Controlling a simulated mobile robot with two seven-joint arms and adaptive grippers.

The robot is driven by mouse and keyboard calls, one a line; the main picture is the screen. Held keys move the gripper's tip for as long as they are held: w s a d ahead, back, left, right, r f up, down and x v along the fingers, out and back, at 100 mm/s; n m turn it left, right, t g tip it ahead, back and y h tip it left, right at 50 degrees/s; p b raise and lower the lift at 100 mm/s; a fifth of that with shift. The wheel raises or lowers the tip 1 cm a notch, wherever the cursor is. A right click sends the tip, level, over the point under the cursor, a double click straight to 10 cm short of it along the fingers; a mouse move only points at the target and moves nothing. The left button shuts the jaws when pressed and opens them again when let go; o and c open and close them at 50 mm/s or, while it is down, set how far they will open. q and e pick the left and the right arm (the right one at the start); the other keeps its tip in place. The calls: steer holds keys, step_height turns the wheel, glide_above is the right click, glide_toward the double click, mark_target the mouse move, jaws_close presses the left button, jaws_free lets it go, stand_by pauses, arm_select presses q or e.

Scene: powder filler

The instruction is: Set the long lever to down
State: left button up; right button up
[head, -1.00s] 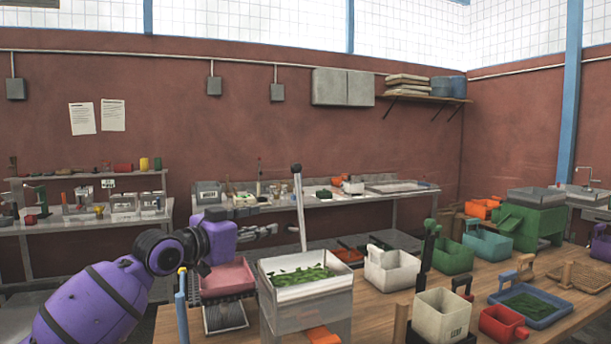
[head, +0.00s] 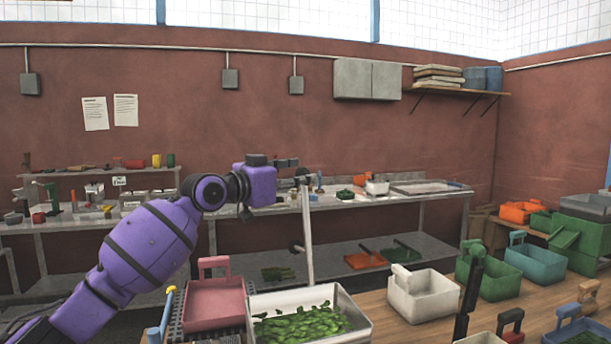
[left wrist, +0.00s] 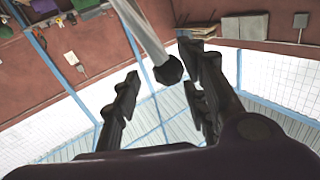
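The long lever (head: 307,235) is a pale, thin rod that stands nearly upright out of the metal hopper (head: 361,325) holding green leaves. Its dark knob shows in the left wrist view (left wrist: 168,70), between the two fingers as seen there. My left gripper (head: 288,173) is open at the top of the lever. Its black fingers are spread on either side of the knob in the left wrist view, with gaps on both sides. Whether the knob lies deep between the fingers or just beyond them is hard to tell.
A pink bin (head: 215,305) stands left of the hopper, below my left arm. A white bin (head: 425,300), a green bin (head: 487,280) and a blue bin (head: 530,262) stand to the right. A grey workbench (head: 440,190) runs along the wall behind.

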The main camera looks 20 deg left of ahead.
arm_select(q)
steer(key=shift+x, duration=1.55)
steer(key=shift+w+a+f, duration=0.1)
steer(key=shift+a+f, duration=0.05)
steer(key=shift+f, duration=0.05)
jaws_close()
steer(key=shift+f, duration=0.1)
